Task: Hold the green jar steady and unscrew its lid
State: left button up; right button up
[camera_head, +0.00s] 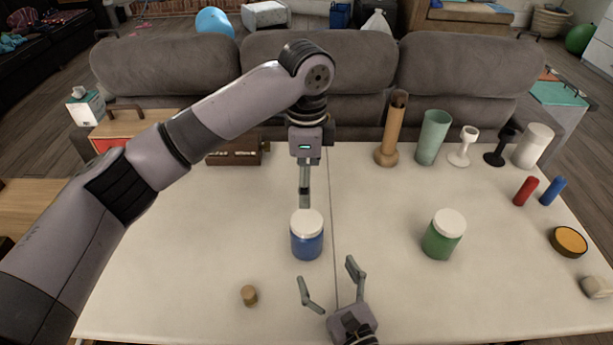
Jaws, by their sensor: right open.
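The green jar (440,238) stands upright on the pale table, right of centre. Its white lid (449,222) sits on top. A blue jar (307,242) with a white lid stands near the middle. My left gripper (304,200) points down at the blue jar's lid, its tip overlapping the lid's far edge in the picture. I cannot tell whether they touch. Its fingers are seen edge-on, so their opening is hidden. My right gripper (329,281) is at the front, open and empty, in front of the blue jar and left of the green jar.
A small cork-like piece (249,296) lies front left. Tall vessels, including a green cup (432,138), stand at the back right. Red (525,191) and blue (552,191) cylinders and a round orange-topped disc (568,241) are farther right. A grey sofa (460,80) borders the back.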

aim_at(435, 246)
jog(key=k+l, duration=0.3)
jog(key=k, duration=0.15)
jog(key=k+l, duration=0.25)
jog(key=k, duration=0.25)
jog(key=k+l, duration=0.3)
jog(key=k, duration=0.15)
